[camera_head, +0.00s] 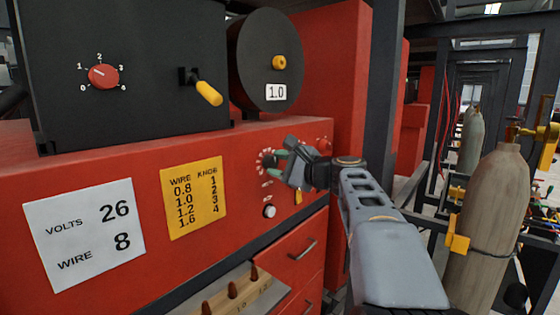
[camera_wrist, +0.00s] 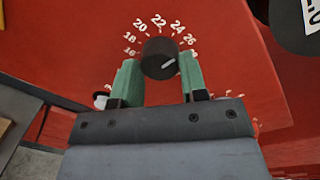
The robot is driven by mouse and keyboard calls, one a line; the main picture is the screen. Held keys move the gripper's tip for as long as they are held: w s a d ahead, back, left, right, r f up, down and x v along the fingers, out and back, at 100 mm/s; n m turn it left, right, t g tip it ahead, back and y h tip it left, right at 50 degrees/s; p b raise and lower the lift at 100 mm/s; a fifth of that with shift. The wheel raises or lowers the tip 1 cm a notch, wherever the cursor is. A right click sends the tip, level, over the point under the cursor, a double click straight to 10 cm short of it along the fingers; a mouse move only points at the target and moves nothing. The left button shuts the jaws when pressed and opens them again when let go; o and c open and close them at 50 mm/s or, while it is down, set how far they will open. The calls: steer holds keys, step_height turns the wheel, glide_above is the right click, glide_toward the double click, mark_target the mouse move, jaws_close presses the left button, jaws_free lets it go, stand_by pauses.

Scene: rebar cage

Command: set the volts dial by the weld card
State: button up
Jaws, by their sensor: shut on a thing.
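The white weld card (camera_head: 85,235) on the red front reads VOLTS 26 and WIRE 8. My gripper (camera_head: 277,163) reaches the red panel from the right. In the wrist view its green fingers (camera_wrist: 160,80) are closed on both sides of the black volts dial (camera_wrist: 153,50). White numbers 16 to 26 show around the dial, and a further one is partly hidden by the right finger. The dial's white mark points up and right, roughly toward 26. In the head view the gripper hides most of the dial.
A yellow WIRE/KNOB card (camera_head: 194,198) is beside the weld card. A red knob (camera_head: 104,77) with a 0 to 4 scale and a yellow-handled lever (camera_head: 208,93) sit on the black box above. A black spool (camera_head: 255,60) is marked 1.0. Grey cylinders (camera_head: 490,210) stand right.

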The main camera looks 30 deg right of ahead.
steer(key=shift+m+p, duration=0.4)
steer(key=shift+m, duration=0.7)
steer(key=o, duration=0.9)
steer(key=shift+s+d, duration=0.1)
steer(key=b+v, duration=0.3)
steer(key=v, duration=1)
steer(key=shift+s+d+f, duration=0.1)
steer(key=shift+s, duration=0.15)
